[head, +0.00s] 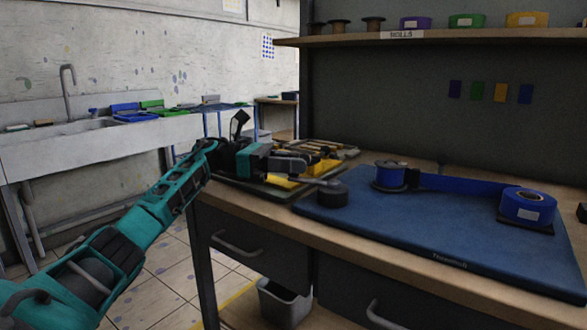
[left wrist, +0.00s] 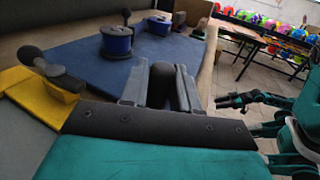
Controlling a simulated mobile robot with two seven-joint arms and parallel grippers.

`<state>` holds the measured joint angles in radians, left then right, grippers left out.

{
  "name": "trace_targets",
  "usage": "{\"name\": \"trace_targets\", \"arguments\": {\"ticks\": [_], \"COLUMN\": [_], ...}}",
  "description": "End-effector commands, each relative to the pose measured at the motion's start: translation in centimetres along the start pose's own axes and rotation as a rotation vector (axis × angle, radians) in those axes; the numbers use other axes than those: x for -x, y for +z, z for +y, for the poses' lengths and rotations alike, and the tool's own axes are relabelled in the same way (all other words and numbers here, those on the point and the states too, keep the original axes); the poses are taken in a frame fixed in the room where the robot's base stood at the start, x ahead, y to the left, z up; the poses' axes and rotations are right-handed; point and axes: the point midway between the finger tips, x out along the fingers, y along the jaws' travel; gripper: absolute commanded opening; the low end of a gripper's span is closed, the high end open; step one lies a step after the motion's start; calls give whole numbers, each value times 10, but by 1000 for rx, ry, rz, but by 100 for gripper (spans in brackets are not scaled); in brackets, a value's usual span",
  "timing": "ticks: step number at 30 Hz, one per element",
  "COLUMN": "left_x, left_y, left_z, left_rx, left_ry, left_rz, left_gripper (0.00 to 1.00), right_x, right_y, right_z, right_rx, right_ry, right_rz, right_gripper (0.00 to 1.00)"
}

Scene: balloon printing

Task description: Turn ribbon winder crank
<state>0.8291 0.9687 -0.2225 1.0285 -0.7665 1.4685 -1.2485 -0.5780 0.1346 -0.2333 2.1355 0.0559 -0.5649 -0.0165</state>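The ribbon winder stands on the blue mat (head: 440,238), with a blue spool (head: 390,176) at its left end and a blue ribbon (head: 450,184) running to a blue roll (head: 528,205). In the left wrist view, the spool (left wrist: 117,42) carries an upright dark knob (left wrist: 127,14). My left gripper (head: 312,172) is left of the spool and apart from it. Its fingers (left wrist: 160,84) are spread, with a dark rounded piece showing between them; contact is unclear. A black round piece (head: 333,194) sits at the mat's left edge by the fingertips. My right gripper (left wrist: 232,102) shows small, off the table.
Yellow and dark tools (head: 320,152) lie on the bench near my left gripper; a yellow piece with a black handle (left wrist: 62,78) is close beside it. A shelf (head: 450,39) with rolls hangs above. The mat's front middle is clear.

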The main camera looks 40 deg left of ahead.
Motion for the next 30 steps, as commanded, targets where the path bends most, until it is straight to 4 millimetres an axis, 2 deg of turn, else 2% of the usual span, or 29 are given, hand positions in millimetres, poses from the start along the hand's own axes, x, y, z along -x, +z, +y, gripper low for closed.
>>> {"name": "trace_targets", "arguments": {"ticks": [13,30], "left_x": [0,-1], "left_y": [2,2], "left_z": [19,26], "left_rx": [-3,-2], "left_ry": [-10,-117], "left_rz": [-5,-1], "left_gripper": [0,0], "right_x": [-1,-2], "right_y": [1,0], "right_z": [2,2], "right_rx": [6,6], "right_ry": [1,1], "right_rz": [2,5], "right_gripper": [43,43]}}
